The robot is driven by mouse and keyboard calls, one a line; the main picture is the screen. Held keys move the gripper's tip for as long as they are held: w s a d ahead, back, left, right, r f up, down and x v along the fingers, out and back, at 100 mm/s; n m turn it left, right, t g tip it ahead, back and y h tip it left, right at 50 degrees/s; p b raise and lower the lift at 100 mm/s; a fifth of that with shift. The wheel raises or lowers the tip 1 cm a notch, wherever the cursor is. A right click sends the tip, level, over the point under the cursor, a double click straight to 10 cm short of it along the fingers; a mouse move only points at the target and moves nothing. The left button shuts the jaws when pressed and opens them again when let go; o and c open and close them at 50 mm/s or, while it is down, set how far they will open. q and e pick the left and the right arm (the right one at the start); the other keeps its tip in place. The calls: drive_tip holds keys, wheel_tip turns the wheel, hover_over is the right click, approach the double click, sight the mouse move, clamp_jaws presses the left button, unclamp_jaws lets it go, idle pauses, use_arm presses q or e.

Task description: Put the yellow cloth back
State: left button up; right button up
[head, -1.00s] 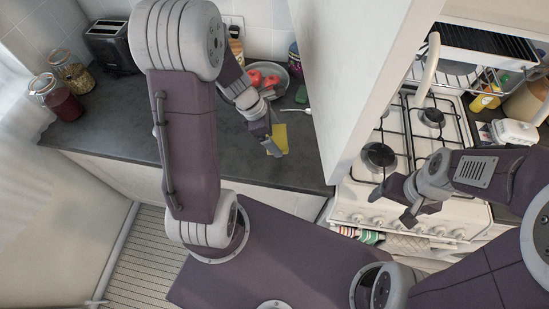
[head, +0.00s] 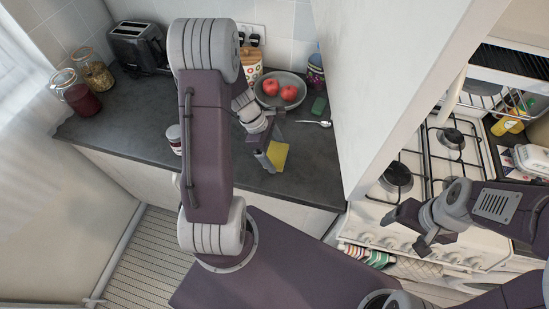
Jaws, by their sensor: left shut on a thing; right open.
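The yellow cloth (head: 279,156) is a small flat yellow piece at the front part of the dark counter (head: 310,172), below the fruit bowl. My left gripper (head: 268,162) is shut on the cloth at its left side. Whether the cloth touches the counter or hangs just above it, I cannot tell. My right gripper (head: 408,228) is open and empty, in front of the white stove.
A bowl (head: 268,101) with red fruit, a green sponge (head: 319,106) and a spoon (head: 314,123) are behind the cloth. A white tall panel (head: 365,90) borders the counter on the right, beside the stove (head: 407,170). Jars (head: 78,93) and a toaster (head: 138,46) stand at left.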

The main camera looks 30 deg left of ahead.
sight(275, 159)
use_arm(q)
drive_tip(key=f, duration=0.3)
drive_tip(key=shift+s+d+f+b, duration=0.1)
drive_tip(key=shift+d+f+b, duration=0.1)
drive_tip(key=shift+f+b, duration=0.15)
drive_tip(key=shift+a+f, duration=0.15)
drive_tip(key=shift+f, duration=0.15)
drive_tip(key=o, duration=1.1)
drive_tip(key=shift+c, duration=0.2)
